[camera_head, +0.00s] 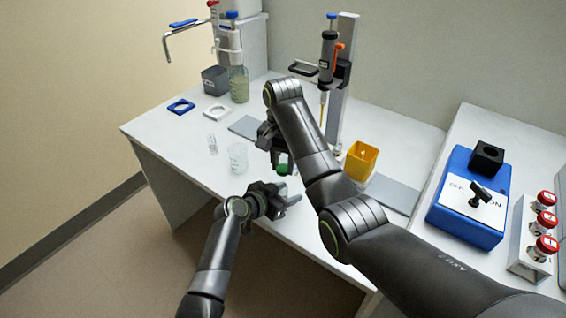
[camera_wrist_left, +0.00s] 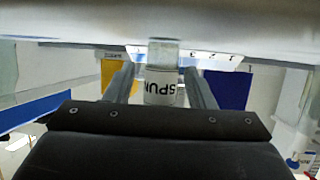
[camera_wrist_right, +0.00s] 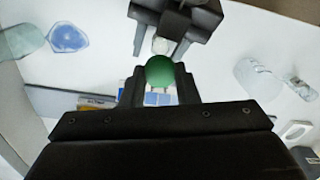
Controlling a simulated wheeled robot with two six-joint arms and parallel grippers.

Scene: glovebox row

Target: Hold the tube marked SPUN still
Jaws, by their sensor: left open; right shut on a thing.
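The tube marked SPUN (camera_wrist_left: 160,88) shows in the left wrist view, its label upside down and its clear part above. My left gripper (camera_head: 286,199) is open, with one finger on each side of the tube and a small gap beside it. My right gripper (camera_head: 278,163) is shut on a green cap (camera_wrist_right: 160,71), which also shows in the head view (camera_head: 281,169). The left gripper also shows at the top of the right wrist view (camera_wrist_right: 166,45), with a small whitish round thing between its fingers. How the cap meets the tube is hidden.
A clear beaker (camera_head: 238,156) stands left of the grippers on the white bench. A yellow bin (camera_head: 361,160) and a pipette stand (camera_head: 345,80) are to the right and behind. A blue device (camera_head: 470,205) sits on the right bench beside red-capped jars (camera_head: 545,222).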

